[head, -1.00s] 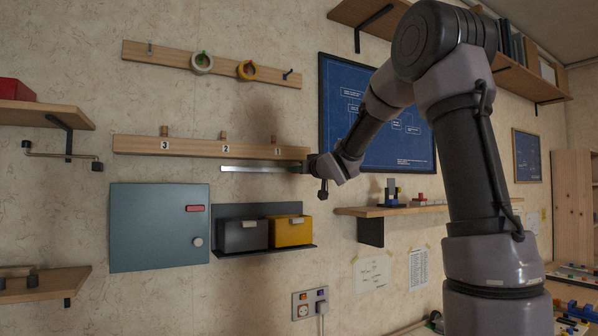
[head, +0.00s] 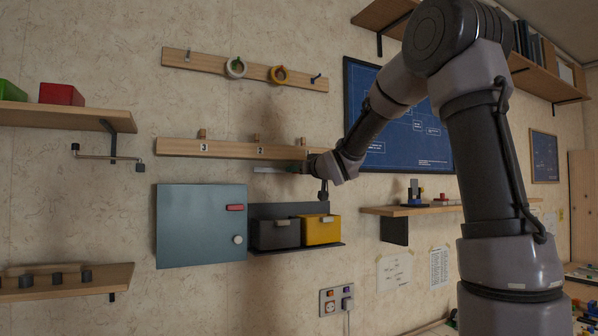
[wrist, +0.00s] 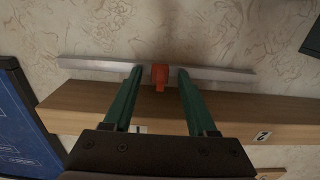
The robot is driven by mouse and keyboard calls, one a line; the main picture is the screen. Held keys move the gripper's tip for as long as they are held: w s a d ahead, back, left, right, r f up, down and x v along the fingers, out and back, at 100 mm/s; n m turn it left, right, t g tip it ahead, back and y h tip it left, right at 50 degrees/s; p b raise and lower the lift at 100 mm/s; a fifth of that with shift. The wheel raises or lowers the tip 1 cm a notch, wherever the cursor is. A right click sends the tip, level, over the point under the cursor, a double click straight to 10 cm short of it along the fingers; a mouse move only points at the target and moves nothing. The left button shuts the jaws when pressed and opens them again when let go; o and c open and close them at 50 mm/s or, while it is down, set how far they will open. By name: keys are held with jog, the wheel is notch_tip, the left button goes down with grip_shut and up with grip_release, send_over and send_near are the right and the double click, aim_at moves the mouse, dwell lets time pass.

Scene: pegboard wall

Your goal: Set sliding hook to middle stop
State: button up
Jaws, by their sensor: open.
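The sliding hook appears to be the small orange-red piece (wrist: 160,76) on the metal rail (wrist: 215,74). In the wrist view it sits between the two green fingers of my gripper (wrist: 158,72), with a gap on each side. The fingers are open. The wooden board (head: 185,149) carries labels 3 (head: 204,148) and 2 (head: 260,151); label 1 (wrist: 140,128) shows partly by the left finger. In the head view my gripper (head: 306,167) covers the rail's right part and hides the hook. The rail's left end (head: 268,170) shows below label 2.
Below the board are a grey-blue cabinet (head: 195,222), a dark bin (head: 275,235) and a yellow bin (head: 321,231). A blue poster (head: 385,148) hangs behind my arm.

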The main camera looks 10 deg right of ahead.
jog(key=v, duration=1)
jog(key=shift+s, duration=0.4)
jog(key=shift+d, duration=0.1)
jog(key=s+d+f+m+g+h, duration=0.4)
jog(key=s+d+f+m+h, duration=0.25)
jog(key=s, duration=0.55)
jog(key=s+f+g+y, duration=0.1)
jog(key=s+f+g, duration=0.2)
jog(key=s, duration=0.5)
jog(key=s+f+m+g+y, duration=0.1)
jog(key=s+f+g+y, duration=0.1)
jog(key=s+f, duration=0.3)
jog(key=s+g, duration=0.1)
jog(key=s, duration=0.2)
jog(key=shift+s+a+f, duration=0.2)
jog(key=shift+s+a, duration=0.1)
jog(key=shift+s, duration=0.1)
